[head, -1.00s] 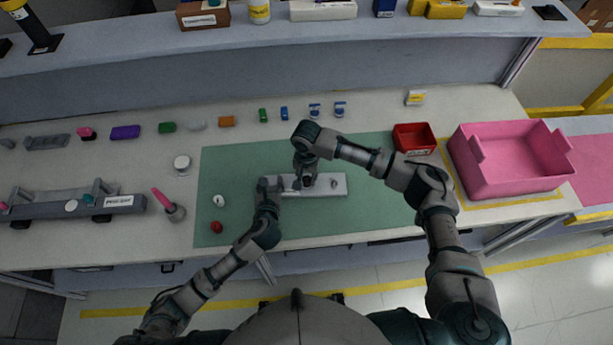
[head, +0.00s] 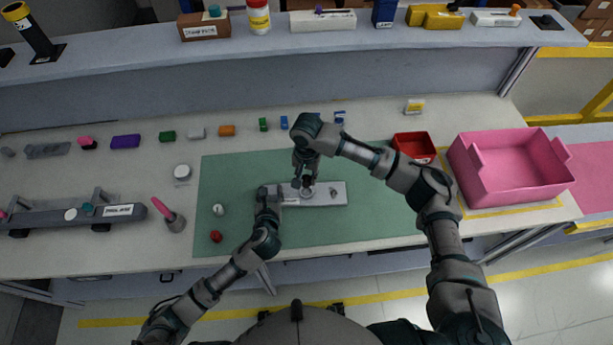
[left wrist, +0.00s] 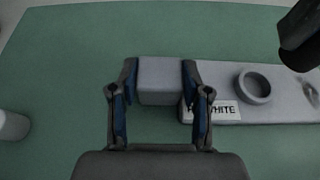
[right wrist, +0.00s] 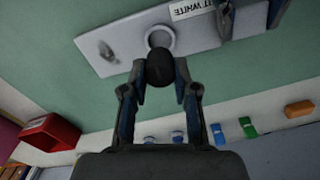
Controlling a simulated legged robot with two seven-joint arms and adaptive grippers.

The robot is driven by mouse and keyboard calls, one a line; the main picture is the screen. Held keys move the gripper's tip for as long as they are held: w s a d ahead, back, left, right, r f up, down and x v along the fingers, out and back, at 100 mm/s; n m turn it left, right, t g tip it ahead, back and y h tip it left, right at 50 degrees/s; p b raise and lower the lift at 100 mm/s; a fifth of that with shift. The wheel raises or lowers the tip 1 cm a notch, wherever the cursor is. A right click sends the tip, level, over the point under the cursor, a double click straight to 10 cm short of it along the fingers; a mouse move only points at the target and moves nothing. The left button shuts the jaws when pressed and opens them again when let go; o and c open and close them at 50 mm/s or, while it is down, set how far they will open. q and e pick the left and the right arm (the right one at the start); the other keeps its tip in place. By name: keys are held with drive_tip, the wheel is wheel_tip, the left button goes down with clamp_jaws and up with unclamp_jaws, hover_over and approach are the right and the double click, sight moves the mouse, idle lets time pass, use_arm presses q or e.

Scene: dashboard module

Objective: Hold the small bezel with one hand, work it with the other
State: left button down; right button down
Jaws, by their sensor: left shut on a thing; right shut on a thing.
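The small bezel (head: 325,197) is a pale grey plate with a raised ring, a small knob and a label ending in "WHITE". It lies on the green mat. My left gripper (head: 268,194) is shut on its narrow left end, as the left wrist view shows (left wrist: 160,80). My right gripper (head: 304,172) is shut on a dark, round-ended piece (right wrist: 160,68) over the bezel. In the right wrist view this piece partly covers the ring (right wrist: 163,37). In the left wrist view a dark cylinder (left wrist: 301,42) appears clear of the ring (left wrist: 255,86). Whether it touches the bezel is unclear.
The green mat (head: 360,225) has free room around the bezel. A white piece (head: 218,209) and a red piece (head: 216,236) lie at its left. A red bin (head: 414,146) and a pink crate (head: 510,185) stand right. Several small coloured parts line the back.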

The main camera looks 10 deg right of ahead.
use_arm(q)
drive_tip(key=shift+c, duration=2.3)
unclamp_jaws()
drive_tip(key=shift+f, duration=0.1)
